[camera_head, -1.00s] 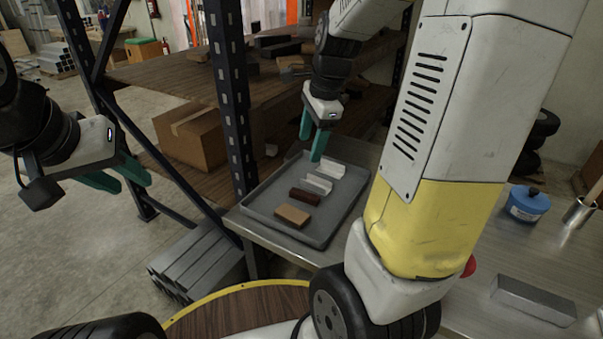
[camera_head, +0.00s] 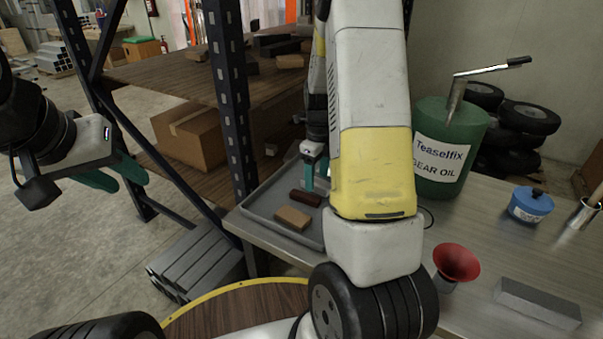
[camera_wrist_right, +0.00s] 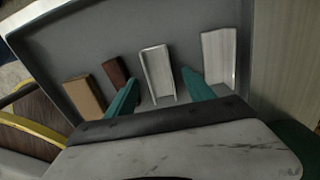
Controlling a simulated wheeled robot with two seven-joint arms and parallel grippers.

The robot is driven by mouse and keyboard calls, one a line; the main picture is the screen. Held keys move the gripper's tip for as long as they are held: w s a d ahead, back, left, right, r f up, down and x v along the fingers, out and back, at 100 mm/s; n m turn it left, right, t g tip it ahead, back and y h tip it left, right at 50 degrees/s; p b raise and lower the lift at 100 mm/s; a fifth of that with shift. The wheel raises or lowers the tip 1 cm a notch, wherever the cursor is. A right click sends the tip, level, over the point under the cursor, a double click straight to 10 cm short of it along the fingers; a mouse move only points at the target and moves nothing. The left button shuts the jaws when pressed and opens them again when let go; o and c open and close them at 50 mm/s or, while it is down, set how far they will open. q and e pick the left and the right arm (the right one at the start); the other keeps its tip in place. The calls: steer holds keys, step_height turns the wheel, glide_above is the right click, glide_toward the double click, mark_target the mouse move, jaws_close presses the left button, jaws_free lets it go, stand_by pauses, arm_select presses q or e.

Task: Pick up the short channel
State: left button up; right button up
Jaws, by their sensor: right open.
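Two pale metal channels lie in the grey tray (camera_head: 262,203). In the right wrist view one channel (camera_wrist_right: 157,73) lies between my right gripper's teal fingers, and the other channel (camera_wrist_right: 219,57) lies to the right. They look close in length; I cannot tell which is the short one. My right gripper (camera_wrist_right: 160,78) is open, its fingers on either side of the nearer channel with gaps. In the head view my right gripper (camera_head: 314,178) is low over the tray; my arm hides the channels there. My left gripper (camera_head: 123,178) is open and empty, away from the tray.
A dark brown block (camera_head: 305,198) and a tan block (camera_head: 293,217) lie in the tray beside the channels. A blue shelf post (camera_head: 228,100) stands close left of it. A green oil can (camera_head: 445,150), red funnel (camera_head: 456,263) and metal bar (camera_head: 538,302) are on the bench's right.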

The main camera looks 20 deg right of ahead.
steer(key=shift+f, duration=0.55)
jaws_close()
steer(key=shift+r, duration=0.15)
